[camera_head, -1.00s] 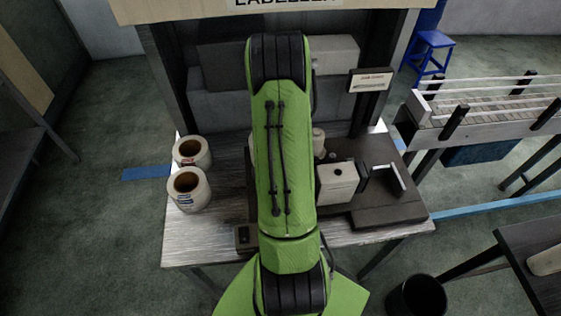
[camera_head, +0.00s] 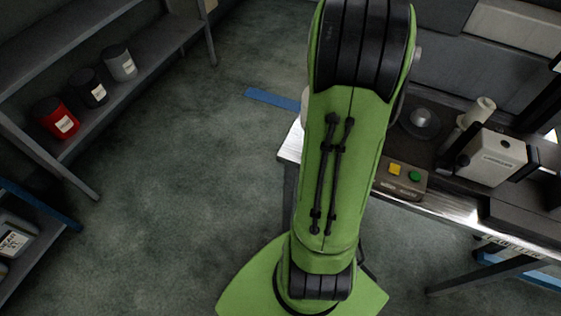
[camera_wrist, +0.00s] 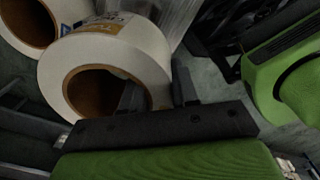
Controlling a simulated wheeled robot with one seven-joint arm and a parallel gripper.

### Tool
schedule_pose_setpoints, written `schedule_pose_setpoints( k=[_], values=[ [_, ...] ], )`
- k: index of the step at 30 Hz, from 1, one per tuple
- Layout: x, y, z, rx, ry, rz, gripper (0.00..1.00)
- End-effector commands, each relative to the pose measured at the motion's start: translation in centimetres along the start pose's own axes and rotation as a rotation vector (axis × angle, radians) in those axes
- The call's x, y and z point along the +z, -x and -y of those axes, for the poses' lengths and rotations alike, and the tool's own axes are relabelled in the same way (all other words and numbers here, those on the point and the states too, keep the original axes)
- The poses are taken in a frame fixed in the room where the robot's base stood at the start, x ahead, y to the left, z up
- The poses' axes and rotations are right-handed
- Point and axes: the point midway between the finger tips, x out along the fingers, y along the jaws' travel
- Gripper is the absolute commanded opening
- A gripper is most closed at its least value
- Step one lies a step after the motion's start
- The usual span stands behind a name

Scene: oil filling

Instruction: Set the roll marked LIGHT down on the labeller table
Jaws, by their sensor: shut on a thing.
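In the wrist view a white roll (camera_wrist: 140,42) with a brown core carries a partly seen blue and tan label; I cannot read LIGHT on it. My gripper (camera_wrist: 157,92) is shut on this roll's wall, one finger inside the core and one outside. A second white roll (camera_wrist: 62,8) with a brown core is close beside it at upper left. The labeller table (camera_head: 440,205) shows its bright metal top at right in the head view. There my arm hides the gripper and most of the rolls. I cannot tell whether the held roll touches the table.
On the table are a button box (camera_head: 400,180) with yellow and green buttons and the labeller's white head (camera_head: 492,158). A shelf (camera_head: 150,60) at left holds a red can (camera_head: 56,117), a black can (camera_head: 88,88) and a grey can (camera_head: 119,63). Open floor lies between.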

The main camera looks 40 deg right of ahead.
Motion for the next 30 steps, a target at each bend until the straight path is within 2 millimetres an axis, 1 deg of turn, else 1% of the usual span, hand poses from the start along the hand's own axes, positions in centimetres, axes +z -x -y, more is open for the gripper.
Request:
schedule_pose_setpoints(
  k=[2, 4, 7, 11, 15, 18, 20, 27, 30],
  values=[
    [0.1, -0.3, 0.2, 0.003, -0.014, 0.002, 0.00],
    [0.0, -1.3, 0.2, 0.001, -0.018, 0.001, 0.00],
    [0.0, -3.4, 0.3, -0.002, -0.017, 0.000, 0.00],
    [0.0, -5.2, 0.2, 0.001, -0.016, 0.001, 0.00],
    [0.0, -8.1, 0.2, -0.001, -0.015, 0.000, 0.00],
    [0.0, -9.7, 0.2, 0.000, -0.015, 0.001, 0.00],
    [0.0, -10.0, 0.2, 0.002, -0.014, 0.001, 0.00],
    [0.0, -9.9, 0.1, 0.004, -0.014, 0.002, 0.00],
    [0.0, -10.2, 0.1, 0.003, -0.014, 0.002, 0.00]
  ],
)
